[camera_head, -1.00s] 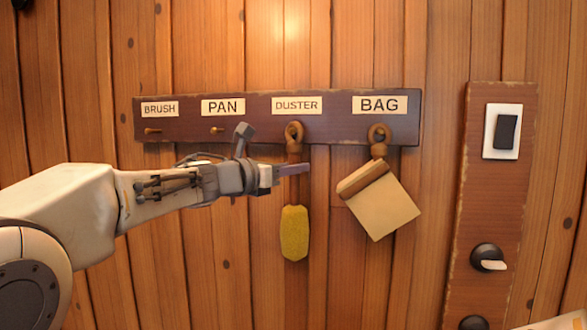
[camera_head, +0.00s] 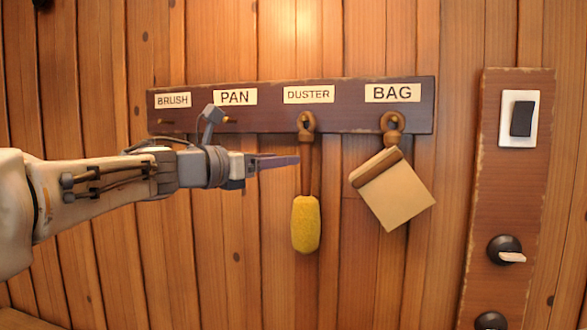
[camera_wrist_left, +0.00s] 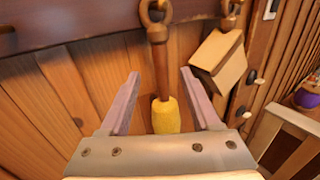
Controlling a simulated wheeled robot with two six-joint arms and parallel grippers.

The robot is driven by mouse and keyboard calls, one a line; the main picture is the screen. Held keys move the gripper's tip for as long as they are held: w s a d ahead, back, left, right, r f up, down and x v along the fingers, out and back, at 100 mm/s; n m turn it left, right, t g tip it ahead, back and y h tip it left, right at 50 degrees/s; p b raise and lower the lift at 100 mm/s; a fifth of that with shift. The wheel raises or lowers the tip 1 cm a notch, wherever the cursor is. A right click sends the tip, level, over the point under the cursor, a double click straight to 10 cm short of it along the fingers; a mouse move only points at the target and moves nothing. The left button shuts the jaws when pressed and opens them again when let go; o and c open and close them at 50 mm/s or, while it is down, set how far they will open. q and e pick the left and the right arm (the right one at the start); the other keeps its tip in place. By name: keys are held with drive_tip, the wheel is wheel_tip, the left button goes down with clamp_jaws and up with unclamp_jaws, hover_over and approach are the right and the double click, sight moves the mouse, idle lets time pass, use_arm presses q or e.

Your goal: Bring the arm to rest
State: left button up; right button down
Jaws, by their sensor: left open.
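My left gripper (camera_head: 278,161) reaches in from the left in the head view, in front of the hook board. In the left wrist view its two purple fingers (camera_wrist_left: 160,88) stand wide apart with nothing held between them. The duster (camera_head: 305,222), with a yellow head and brown handle, hangs by its loop under the DUSTER label. In the left wrist view the duster (camera_wrist_left: 165,115) shows beyond and between the fingers; I cannot tell the exact gap. My right gripper is not in view.
The dark hook board (camera_head: 270,119) has bare pegs under BRUSH and PAN. A tan bag (camera_head: 398,192) hangs tilted under BAG. At right, a panel (camera_head: 490,200) carries a switch (camera_head: 521,118) and knobs (camera_head: 505,250). A purple round thing (camera_wrist_left: 306,96) shows at the wrist view's right.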

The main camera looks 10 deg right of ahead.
use_arm(q)
drive_tip(key=s+a+f+n+y, duration=0.25)
drive_tip(key=f+n+y, duration=0.25)
drive_tip(key=f+n, duration=0.65)
drive_tip(key=s+a+f+n+y, duration=0.1)
drive_tip(key=s+f+n+y, duration=0.25)
drive_tip(key=f+n, duration=0.8)
drive_tip(key=s+a+f+n+g+y, duration=0.2)
drive_tip(key=s+f+n+g, duration=0.3)
drive_tip(key=s, duration=0.9)
drive_tip(key=s+a+f+n+g+y, duration=0.2)
drive_tip(key=s+f+n+g, duration=0.4)
drive_tip(key=s+f+n, duration=0.4)
drive_tip(key=s+f, duration=0.3)
drive_tip(key=s, duration=0.1)
drive_tip(key=shift+n+g, duration=0.3)
drive_tip(key=shift+n, duration=0.1)
drive_tip(key=shift+a+f, duration=0.1)
